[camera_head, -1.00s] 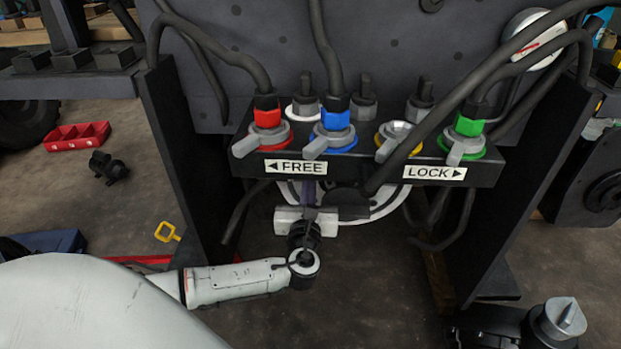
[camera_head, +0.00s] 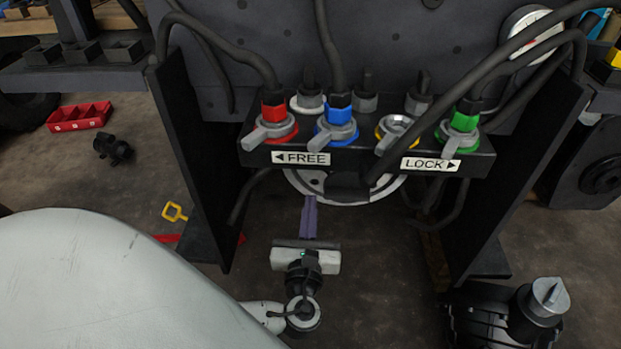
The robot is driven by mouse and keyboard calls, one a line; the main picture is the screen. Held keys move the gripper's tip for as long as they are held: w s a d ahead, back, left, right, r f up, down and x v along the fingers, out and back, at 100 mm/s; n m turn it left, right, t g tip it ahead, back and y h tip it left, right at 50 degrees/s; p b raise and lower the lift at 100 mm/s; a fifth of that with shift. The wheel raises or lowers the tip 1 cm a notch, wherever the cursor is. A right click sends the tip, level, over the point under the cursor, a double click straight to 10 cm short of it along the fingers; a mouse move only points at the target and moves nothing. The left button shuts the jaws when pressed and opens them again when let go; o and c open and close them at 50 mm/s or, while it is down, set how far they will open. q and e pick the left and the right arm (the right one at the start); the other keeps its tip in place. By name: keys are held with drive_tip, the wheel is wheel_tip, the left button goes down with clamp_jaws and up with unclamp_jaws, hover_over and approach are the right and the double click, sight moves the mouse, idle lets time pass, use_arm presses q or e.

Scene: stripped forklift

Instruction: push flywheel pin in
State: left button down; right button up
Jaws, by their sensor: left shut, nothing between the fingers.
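The flywheel (camera_head: 400,187) is a pale disc partly hidden under the dark valve panel (camera_head: 375,152). A dark block covers part of its face. I cannot make out the flywheel pin. My left gripper (camera_head: 309,203) has a white body and slim purple fingers, shut with nothing between them. It is below the flywheel in the picture, with its fingers pointing up towards the disc's lower left edge. I cannot tell whether the tips touch anything. My right gripper is not in view.
The panel carries red (camera_head: 273,124), blue (camera_head: 337,128), yellow and green (camera_head: 464,134) couplings, with FREE and LOCK labels. Dark upright plates (camera_head: 200,160) stand on both sides. Hoses hang near the flywheel. A dark device with a grey cap (camera_head: 545,300) is at lower right.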

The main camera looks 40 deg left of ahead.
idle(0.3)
use_arm(q)
drive_tip(key=s+d+f+n+g+h, duration=0.2)
drive_tip(key=s+f+n+g, duration=0.2)
drive_tip(key=s+n, duration=0.3)
drive_tip(key=s+d+f+n+g+h, duration=0.1)
drive_tip(key=s+f+n+g+h, duration=0.3)
drive_tip(key=n, duration=0.6)
drive_tip(key=s+d+r+n+g+h, duration=0.3)
drive_tip(key=s+d+n+h, duration=0.2)
drive_tip(key=s+d+n, duration=0.4)
drive_tip(key=w+d+f+t+h, duration=0.3)
drive_tip(key=w+d+t+h, duration=0.15)
drive_tip(key=d, duration=0.45)
drive_tip(key=a+r+y+p, duration=0.2)
drive_tip(key=a+r+p, duration=0.2)
drive_tip(key=r+p, duration=0.9)
drive_tip(key=p, duration=0.8)
drive_tip(key=shift+s+n, duration=0.3)
drive_tip(key=shift+s, duration=0.1)
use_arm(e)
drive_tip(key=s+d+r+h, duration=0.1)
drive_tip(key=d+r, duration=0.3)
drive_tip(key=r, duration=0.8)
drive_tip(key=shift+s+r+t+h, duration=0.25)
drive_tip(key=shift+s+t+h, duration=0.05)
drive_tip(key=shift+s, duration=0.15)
